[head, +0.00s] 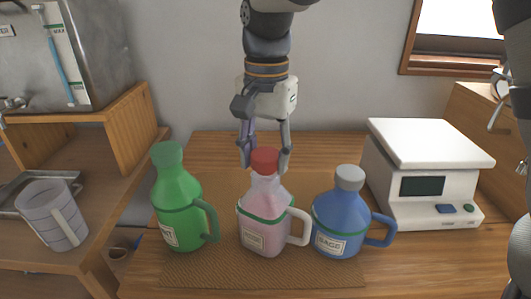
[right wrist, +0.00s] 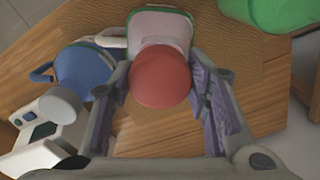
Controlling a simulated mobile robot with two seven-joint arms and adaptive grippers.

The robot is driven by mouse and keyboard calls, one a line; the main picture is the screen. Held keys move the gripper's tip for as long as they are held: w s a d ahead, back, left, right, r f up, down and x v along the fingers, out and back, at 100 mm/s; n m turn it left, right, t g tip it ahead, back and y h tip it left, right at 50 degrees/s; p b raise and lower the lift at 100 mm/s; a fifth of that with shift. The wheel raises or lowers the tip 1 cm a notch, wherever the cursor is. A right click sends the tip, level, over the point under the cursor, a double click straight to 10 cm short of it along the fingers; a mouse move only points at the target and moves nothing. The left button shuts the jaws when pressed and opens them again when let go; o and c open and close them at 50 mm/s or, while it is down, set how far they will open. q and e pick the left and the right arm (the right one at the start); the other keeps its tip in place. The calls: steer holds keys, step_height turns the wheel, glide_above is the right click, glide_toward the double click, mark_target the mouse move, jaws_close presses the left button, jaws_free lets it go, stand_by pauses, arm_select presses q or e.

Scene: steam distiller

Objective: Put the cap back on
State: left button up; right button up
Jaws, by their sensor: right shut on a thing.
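A red cap (head: 264,160) is at the neck of the pink bottle (head: 264,222), which stands upright between a green bottle and a blue bottle. My right gripper (head: 264,163) comes down from above, shut on the red cap with a finger on each side of it. In the right wrist view the red cap (right wrist: 160,78) sits between the fingertips, over the top of the pink bottle (right wrist: 160,28). I cannot tell whether the cap is seated or only held on the neck. My left gripper is not in view.
The green bottle (head: 180,205) stands close on the left and the blue bottle (head: 340,220) close on the right, both capped, on a woven mat (head: 200,276). A white scale (head: 424,175) is at right. A measuring jug (head: 50,215) and metal distiller (head: 70,50) are at left.

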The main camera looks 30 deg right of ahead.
steer(key=shift+f, duration=0.2)
stand_by(0.5)
steer(key=shift+f, duration=0.45)
steer(key=o, duration=1)
steer(key=shift+c, duration=0.2)
steer(key=shift+r, duration=3.55)
